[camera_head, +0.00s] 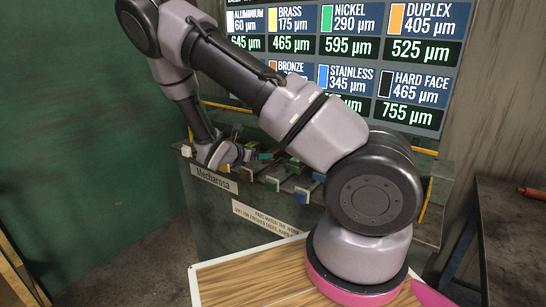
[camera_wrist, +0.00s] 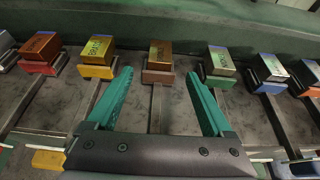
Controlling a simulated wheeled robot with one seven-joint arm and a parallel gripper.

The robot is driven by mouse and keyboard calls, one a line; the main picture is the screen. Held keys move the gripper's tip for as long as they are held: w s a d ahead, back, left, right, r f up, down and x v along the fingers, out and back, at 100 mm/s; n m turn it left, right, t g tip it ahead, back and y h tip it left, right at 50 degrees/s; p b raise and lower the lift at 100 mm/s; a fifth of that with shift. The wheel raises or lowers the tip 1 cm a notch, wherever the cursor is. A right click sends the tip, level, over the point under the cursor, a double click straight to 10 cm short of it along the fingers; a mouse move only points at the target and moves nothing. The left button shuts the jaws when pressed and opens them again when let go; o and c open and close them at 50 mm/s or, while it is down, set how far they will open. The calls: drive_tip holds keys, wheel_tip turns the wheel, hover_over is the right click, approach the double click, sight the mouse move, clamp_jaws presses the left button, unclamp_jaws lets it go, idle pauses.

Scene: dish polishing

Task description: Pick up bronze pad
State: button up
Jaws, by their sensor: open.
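The bronze pad (camera_wrist: 160,55) is a copper-brown block on a brown base in the middle of the back row in the wrist view; its lettering is too small to read surely. My gripper (camera_wrist: 160,74) has two teal fingers, spread apart with nothing between them. The pad lies straight ahead of the fingertips, roughly centred between them, and neither finger visibly touches it. In the head view, my gripper (camera_head: 262,156) is small and partly hidden above the rack, and I cannot pick out the bronze pad there.
Beside it sit a yellow-based pad (camera_wrist: 98,57) on the left and a green-based pad (camera_wrist: 220,66) on the right. Further out are a red-based pad (camera_wrist: 42,53) and a blue-based pad (camera_wrist: 268,73).

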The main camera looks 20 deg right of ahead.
sight(273, 151)
drive_tip(key=x, duration=1)
clamp_jaws()
drive_tip(key=shift+r, duration=0.1)
idle(1.2)
